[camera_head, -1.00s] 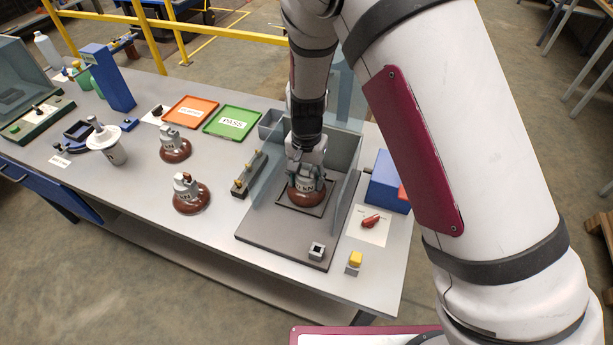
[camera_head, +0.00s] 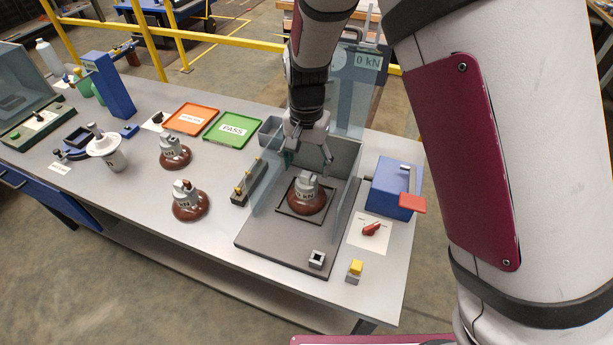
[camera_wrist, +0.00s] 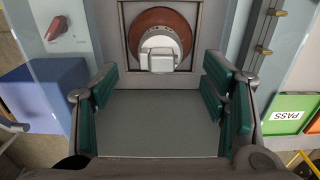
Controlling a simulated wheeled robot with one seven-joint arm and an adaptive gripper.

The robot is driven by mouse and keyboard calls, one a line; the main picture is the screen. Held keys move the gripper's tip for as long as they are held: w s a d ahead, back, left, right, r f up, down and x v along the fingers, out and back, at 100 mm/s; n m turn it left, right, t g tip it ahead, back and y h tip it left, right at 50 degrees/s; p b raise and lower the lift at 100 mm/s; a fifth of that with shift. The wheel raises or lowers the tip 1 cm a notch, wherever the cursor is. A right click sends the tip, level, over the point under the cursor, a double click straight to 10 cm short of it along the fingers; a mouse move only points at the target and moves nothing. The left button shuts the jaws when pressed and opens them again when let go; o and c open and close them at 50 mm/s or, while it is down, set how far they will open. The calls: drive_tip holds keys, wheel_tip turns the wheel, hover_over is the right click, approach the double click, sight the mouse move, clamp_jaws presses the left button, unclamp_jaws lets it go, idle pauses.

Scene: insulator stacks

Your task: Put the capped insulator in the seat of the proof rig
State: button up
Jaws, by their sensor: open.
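A brown insulator with a grey metal cap (camera_head: 306,194) stands upright in the square seat (camera_head: 289,207) of the proof rig (camera_head: 262,238). It also shows at the top of the wrist view (camera_wrist: 158,42), inside the seat's frame. My gripper (camera_head: 308,152) is open and empty above the rig, raised and a little behind the insulator, not touching it. In the wrist view its green-padded fingers (camera_wrist: 170,100) are spread wide with only the grey rig plate between them. Two more brown insulators with grey caps, one at the front (camera_head: 189,201) and one behind it (camera_head: 174,152), stand on the bench to the left.
Clear panels flank the rig seat. A blue box with a red-ended lever (camera_head: 392,190) stands right, near a red switch (camera_head: 371,229). Green PASS tray (camera_head: 232,128) and orange tray (camera_head: 190,118) lie behind left. A white insulator (camera_head: 106,148) stands farther left.

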drive_tip(key=shift+d+r, duration=0.1)
drive_tip(key=shift+r, duration=2.1)
drive_tip(key=s+d+r+n+t+y, duration=0.1)
drive_tip(key=s+d+r, duration=0.45)
drive_tip(key=r, duration=0.25)
drive_tip(key=s+d+r+n+t+y, duration=0.1)
drive_tip(key=s+d+r, duration=0.3)
drive_tip(key=d+r, duration=0.35)
drive_tip(key=s+d+r+n+t+h, duration=0.1)
drive_tip(key=s+d+r, duration=0.1)
drive_tip(key=s, duration=0.5)
drive_tip(key=s+d+r+n+t+h, duration=0.1)
drive_tip(key=s+d+t, duration=0.1)
drive_tip(key=s+d, duration=0.3)
drive_tip(key=shift+s+r, duration=0.4)
drive_tip(key=shift+s, duration=0.6)
